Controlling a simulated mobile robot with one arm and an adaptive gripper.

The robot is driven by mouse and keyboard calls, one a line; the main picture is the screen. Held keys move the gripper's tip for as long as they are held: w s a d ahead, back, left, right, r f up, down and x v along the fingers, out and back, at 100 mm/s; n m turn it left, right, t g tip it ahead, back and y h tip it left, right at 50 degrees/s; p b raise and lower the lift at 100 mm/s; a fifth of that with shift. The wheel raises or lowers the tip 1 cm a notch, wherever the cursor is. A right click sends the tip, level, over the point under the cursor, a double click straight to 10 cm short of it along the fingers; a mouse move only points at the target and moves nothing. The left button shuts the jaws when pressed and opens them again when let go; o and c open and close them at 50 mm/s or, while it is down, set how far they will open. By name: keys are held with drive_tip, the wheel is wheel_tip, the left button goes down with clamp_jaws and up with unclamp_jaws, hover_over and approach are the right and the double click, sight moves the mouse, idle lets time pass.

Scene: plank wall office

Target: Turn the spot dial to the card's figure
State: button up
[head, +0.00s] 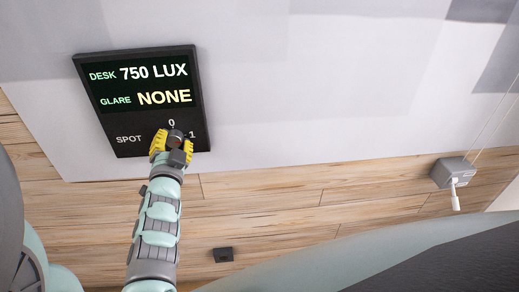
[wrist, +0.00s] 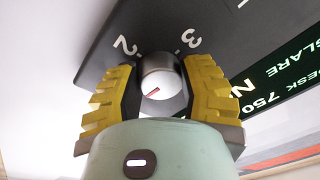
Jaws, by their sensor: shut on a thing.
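The spot dial (wrist: 158,66) is a small round silver knob with a short red line on its face. In the wrist view, the figures 2 and 3 show on the panel beyond it. My gripper (head: 173,140) is shut on the dial, its yellow fingers on either side; it also shows in the wrist view (wrist: 160,80). The dark panel (head: 121,128) reads DESK 750 LUX and GLARE NONE, with SPOT, 0 and 1 visible around the dial in the head view. The card is not clearly visible, and I cannot tell which figure the red line points to.
The panel is mounted on a pale grey surface (head: 300,110) above a wood plank wall (head: 290,210). A grey box with a white handle (head: 453,175) is at the right, with thin cords. A small dark box (head: 223,254) sits lower on the planks.

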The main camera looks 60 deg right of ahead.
drive_tip(key=m, duration=0.2)
drive_tip(key=m+b, duration=0.1)
drive_tip(key=m, duration=0.1)
drive_tip(key=m+g+b, duration=0.1)
drive_tip(key=m, duration=0.1)
drive_tip(key=shift+f, duration=0.25)
drive_tip(key=shift+w+m, duration=0.1)
drive_tip(key=shift+m, duration=1.1)
drive_tip(key=shift+a+b, duration=0.1)
drive_tip(key=shift+b, duration=0.2)
drive_tip(key=o, duration=0.8)
drive_tip(key=shift+r, duration=0.1)
drive_tip(key=o, duration=0.4)
drive_tip(key=shift+r, duration=0.15)
drive_tip(key=shift+v, duration=5.95)
